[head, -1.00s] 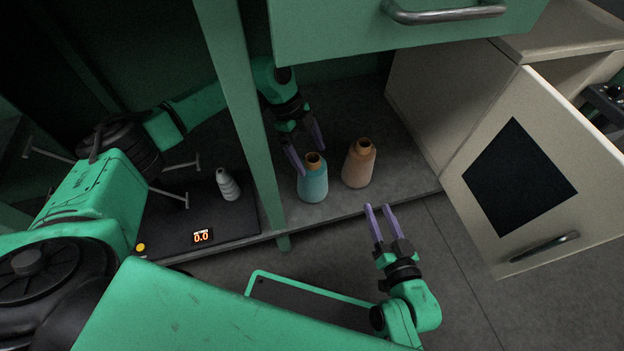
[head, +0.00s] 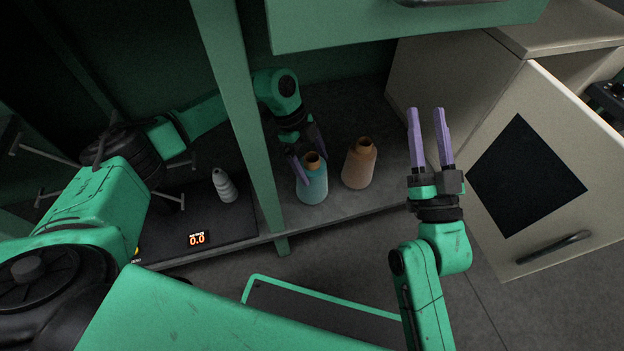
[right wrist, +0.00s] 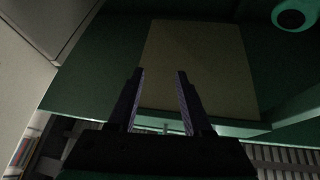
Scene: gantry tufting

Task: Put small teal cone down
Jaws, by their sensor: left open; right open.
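A teal cone (head: 312,186) with a brown top stands upright on the grey shelf, left of a peach cone (head: 359,166). My left gripper (head: 310,168) is open at the upper part of the teal cone, one finger in front of it on the left; whether the fingers touch it I cannot tell. My right gripper (head: 430,112) is open and empty, raised in front of the cabinet to the right of the peach cone. The right wrist view shows its two fingers (right wrist: 160,88) apart with nothing between them.
A grey cone (head: 225,186) stands on a dark scale reading 0.0 (head: 197,239), left of a green post (head: 240,120). A green drawer (head: 400,30) overhangs the shelf. An open cream door (head: 590,205) with a black panel stands at right.

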